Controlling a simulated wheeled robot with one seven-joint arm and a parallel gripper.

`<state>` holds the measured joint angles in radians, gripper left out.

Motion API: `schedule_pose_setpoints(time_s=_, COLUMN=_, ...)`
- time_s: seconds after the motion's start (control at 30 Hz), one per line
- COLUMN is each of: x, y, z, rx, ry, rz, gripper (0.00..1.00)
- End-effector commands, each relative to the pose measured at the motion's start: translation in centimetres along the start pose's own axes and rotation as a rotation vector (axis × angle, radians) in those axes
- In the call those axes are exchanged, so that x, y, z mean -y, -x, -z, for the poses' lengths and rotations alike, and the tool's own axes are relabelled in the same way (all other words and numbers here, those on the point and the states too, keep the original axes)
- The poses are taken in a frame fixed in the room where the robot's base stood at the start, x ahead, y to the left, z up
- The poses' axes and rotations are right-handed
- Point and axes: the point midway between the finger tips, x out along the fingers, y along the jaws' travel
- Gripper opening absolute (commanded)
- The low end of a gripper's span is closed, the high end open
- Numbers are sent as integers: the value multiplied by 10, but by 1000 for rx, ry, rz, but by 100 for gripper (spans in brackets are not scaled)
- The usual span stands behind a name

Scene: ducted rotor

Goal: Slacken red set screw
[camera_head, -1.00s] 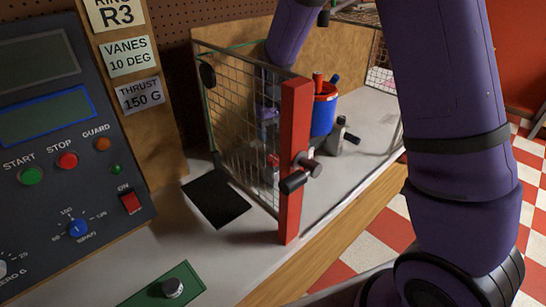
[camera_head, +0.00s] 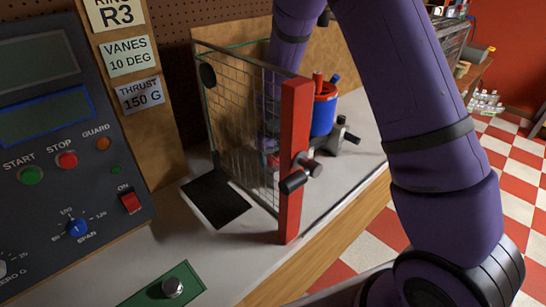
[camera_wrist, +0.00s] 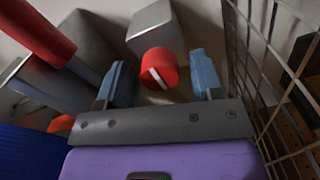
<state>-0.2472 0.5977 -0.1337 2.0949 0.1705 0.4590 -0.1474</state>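The red set screw (camera_wrist: 158,67) has a round head with a white bar across its face in the wrist view. It sits in front of a grey block (camera_wrist: 155,25). My gripper (camera_wrist: 160,80) is open, with one blue-grey finger on each side of the red head. Gaps show between the head and both fingers. In the head view, my gripper is hidden behind the mesh guard (camera_head: 235,130) and its red post (camera_head: 291,160). The blue and red ducted rotor (camera_head: 323,112) stands behind the post.
Wire mesh (camera_wrist: 285,100) is close on the right in the wrist view. A red cylinder (camera_wrist: 35,30) is close at upper left. A control panel (camera_head: 65,130) stands at left. A black pad (camera_head: 215,200) and green plate (camera_head: 165,290) lie on the bench.

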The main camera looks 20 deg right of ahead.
Motion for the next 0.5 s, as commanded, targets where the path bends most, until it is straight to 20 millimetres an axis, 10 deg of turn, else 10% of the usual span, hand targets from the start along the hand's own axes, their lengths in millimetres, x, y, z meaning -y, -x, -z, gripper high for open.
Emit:
schedule_pose_setpoints(time_s=0.2, x=0, y=0, z=0, rx=0, ry=0, rz=0, gripper=13)
schedule_pose_setpoints(time_s=0.5, x=0, y=0, z=0, rx=0, ry=31, rz=0, gripper=13)
